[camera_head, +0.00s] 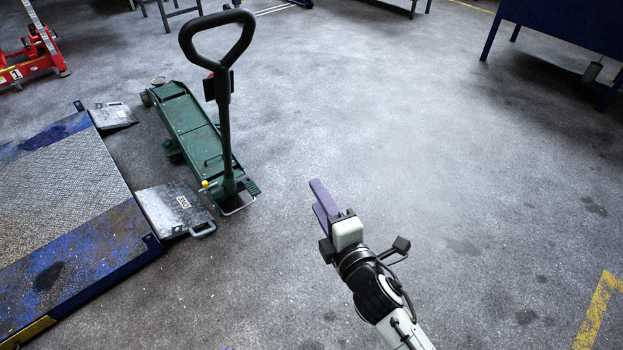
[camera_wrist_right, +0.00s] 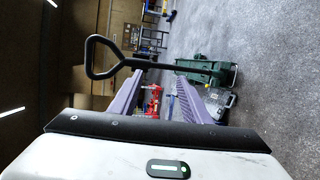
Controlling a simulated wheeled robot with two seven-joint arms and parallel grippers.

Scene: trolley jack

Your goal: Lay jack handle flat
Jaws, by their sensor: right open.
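The jack handle (camera_head: 224,125) is a black pole with a loop grip at its top, standing upright from the near end of the green trolley jack (camera_head: 190,125) on the floor. My right gripper (camera_head: 318,197) is open and empty, to the right of the jack and apart from the handle. In the right wrist view, which is turned sideways, the handle (camera_wrist_right: 150,63) crosses beyond the purple fingers (camera_wrist_right: 155,90), with its loop at the left and the jack (camera_wrist_right: 205,68) at the right. My left gripper is not in view.
A blue-framed ramp platform (camera_head: 70,200) with grey plates (camera_head: 172,208) lies left of the jack. A red jack (camera_head: 35,55) stands at the far left. A blue bench (camera_head: 570,30) stands at the back right. The floor right of the jack is clear.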

